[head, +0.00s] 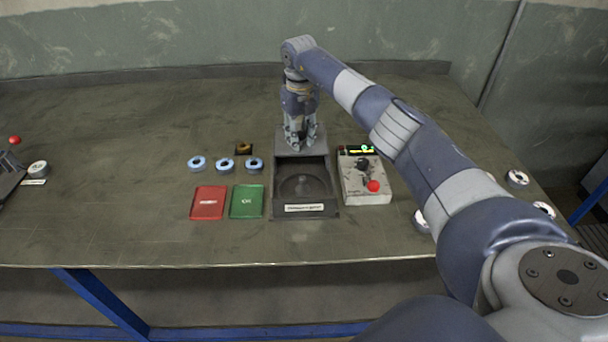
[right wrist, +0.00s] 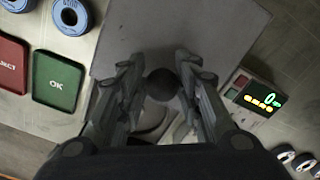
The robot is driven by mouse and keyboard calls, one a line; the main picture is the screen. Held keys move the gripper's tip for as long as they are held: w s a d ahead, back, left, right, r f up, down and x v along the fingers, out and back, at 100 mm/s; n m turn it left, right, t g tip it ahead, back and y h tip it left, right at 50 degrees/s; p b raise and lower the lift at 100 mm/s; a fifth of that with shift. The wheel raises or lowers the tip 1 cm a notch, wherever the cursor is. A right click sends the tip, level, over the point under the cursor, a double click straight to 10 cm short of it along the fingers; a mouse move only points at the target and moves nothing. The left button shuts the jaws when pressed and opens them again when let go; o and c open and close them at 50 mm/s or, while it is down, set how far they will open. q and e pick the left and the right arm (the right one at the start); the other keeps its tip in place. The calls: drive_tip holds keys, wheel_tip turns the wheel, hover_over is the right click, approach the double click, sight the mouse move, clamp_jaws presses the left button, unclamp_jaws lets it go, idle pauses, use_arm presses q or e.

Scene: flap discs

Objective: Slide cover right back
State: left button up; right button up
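The grey cover (head: 300,142) lies at the back of the dark fixture (head: 278,205), and the round recess (head: 304,187) in front of it is uncovered. In the right wrist view the cover (right wrist: 225,30) is a pale plate with a dark round knob (right wrist: 162,83). My right gripper (head: 299,142) points down over the cover. Its fingers in the right wrist view (right wrist: 162,80) stand on both sides of the knob and appear to touch it. My left gripper is not in view.
Left of the fixture lie a red pad (head: 208,203), a green pad (head: 246,202) and blue-rimmed discs (head: 225,165). White-rimmed discs (head: 517,178) lie far right. The table's left middle is clear.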

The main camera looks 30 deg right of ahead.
drive_tip(key=shift+o, duration=0.7)
drive_tip(key=shift+s+d+f, duration=0.1)
drive_tip(key=shift+s+f, duration=0.05)
drive_tip(key=shift+f, duration=0.35)
drive_tip(key=shift+r, duration=0.1)
drive_tip(key=shift+r+p, duration=0.55)
drive_tip(key=r+p, duration=0.5)
drive_tip(key=r, duration=0.2)
drive_tip(key=shift+w+r, duration=0.1)
drive_tip(key=shift+w, duration=0.1)
